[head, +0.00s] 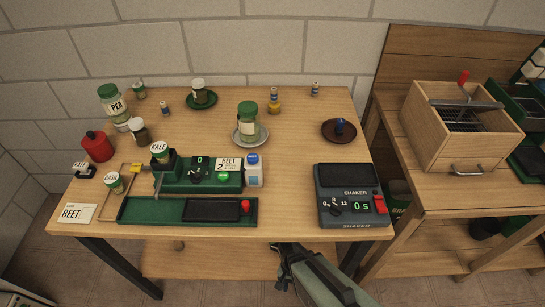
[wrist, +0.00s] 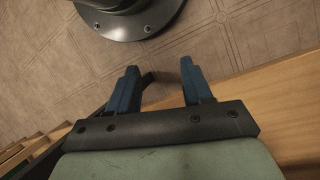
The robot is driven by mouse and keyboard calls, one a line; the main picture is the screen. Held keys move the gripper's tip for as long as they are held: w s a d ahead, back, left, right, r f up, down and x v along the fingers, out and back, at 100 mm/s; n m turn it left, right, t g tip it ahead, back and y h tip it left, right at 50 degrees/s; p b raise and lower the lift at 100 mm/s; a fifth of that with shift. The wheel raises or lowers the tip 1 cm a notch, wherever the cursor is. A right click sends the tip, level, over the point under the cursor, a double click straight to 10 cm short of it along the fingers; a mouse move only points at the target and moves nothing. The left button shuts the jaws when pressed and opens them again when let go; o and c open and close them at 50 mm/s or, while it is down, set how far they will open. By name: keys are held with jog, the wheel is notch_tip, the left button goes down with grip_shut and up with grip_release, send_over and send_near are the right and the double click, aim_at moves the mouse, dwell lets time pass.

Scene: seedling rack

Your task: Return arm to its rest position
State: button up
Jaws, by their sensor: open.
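My gripper (wrist: 160,78) shows in the wrist view with its two blue fingers spread apart and nothing between them. Beyond the fingers are the tiled floor and the round foot of my own base. In the head view my arm is at the bottom centre, just in front of the work table's (head: 290,190) front edge, clear of the objects on top. The fingertips are hard to make out there.
Near the front edge are a green tray (head: 155,210), a SHAKER device (head: 345,180) and a BEET card (head: 77,213). A PEA jar (head: 115,105), a red canister (head: 97,147) and several small containers stand behind. A wooden box (head: 455,145) is on the right bench.

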jog(key=s+d+r+n+g+y, duration=0.1)
jog(key=s+d+r+n+g, duration=0.1)
jog(key=s+d, duration=0.5)
jog(key=shift+s+d+r+n, duration=0.4)
jog(key=shift+d+r+n, duration=0.4)
jog(key=shift+d, duration=0.25)
